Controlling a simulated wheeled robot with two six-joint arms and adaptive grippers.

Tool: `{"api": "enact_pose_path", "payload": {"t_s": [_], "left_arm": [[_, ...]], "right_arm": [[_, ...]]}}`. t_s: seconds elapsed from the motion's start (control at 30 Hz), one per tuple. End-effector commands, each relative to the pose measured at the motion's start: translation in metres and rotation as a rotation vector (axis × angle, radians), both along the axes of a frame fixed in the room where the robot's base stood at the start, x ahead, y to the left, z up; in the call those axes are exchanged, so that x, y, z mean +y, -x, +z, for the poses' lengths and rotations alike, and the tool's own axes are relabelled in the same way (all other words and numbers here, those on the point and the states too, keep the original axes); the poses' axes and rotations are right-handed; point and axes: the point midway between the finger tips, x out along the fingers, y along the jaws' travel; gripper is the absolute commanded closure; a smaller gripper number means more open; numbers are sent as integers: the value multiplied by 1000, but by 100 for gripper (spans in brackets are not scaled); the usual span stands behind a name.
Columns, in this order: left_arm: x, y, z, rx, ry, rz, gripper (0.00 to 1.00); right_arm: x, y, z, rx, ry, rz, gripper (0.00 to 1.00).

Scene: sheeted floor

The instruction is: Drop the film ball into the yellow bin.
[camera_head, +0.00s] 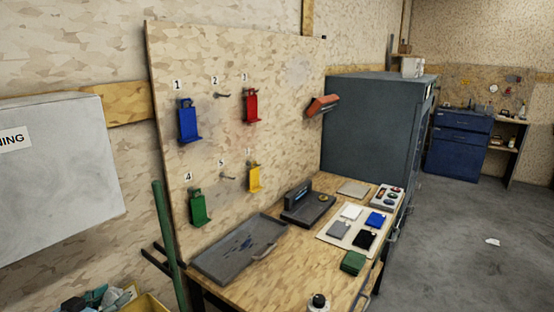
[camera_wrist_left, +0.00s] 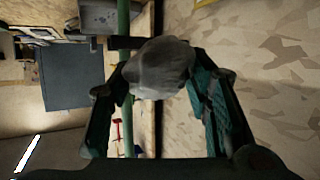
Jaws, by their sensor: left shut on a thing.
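The film ball (camera_wrist_left: 163,60) is a crumpled grey, slightly see-through lump in the left wrist view. My left gripper (camera_wrist_left: 160,75) is shut on it, with one finger on each side. The yellow bin (camera_head: 148,304) shows only in part at the bottom left of the head view, cut off by the frame edge. Crumpled dark, teal and whitish stuff lies at it. Neither of my grippers shows in the head view, so the ball's distance from the bin cannot be told there.
A green post (camera_head: 166,235) stands right of the bin, beside the workbench (camera_head: 290,275). The bench bears a grey tray (camera_head: 240,250) and small items. A pegboard (camera_head: 225,125) with coloured holders rises behind. A grey cabinet (camera_head: 368,125) stands farther back. Open floor (camera_head: 450,250) lies right.

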Motion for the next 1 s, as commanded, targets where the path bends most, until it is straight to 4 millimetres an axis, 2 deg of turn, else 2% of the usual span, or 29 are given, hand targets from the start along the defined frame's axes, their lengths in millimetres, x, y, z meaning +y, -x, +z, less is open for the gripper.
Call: {"api": "enact_pose_path", "payload": {"t_s": [0.1,0.27,0.53,0.63,0.87,0.9,1.0], "left_arm": [[10,-8,-24,0,1,59,82],[14,-10,-42,-1,-2,77,82],[13,-10,-84,-1,-1,75,82],[13,-10,-92,-1,-1,75,82],[13,-10,-90,-1,-2,75,82],[13,-10,-90,-1,-2,75,52],[13,-10,-90,-1,-2,75,36]], "right_arm": [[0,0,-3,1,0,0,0],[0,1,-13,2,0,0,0],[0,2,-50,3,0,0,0],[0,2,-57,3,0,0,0],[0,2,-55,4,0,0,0],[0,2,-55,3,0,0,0],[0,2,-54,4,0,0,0]]}}
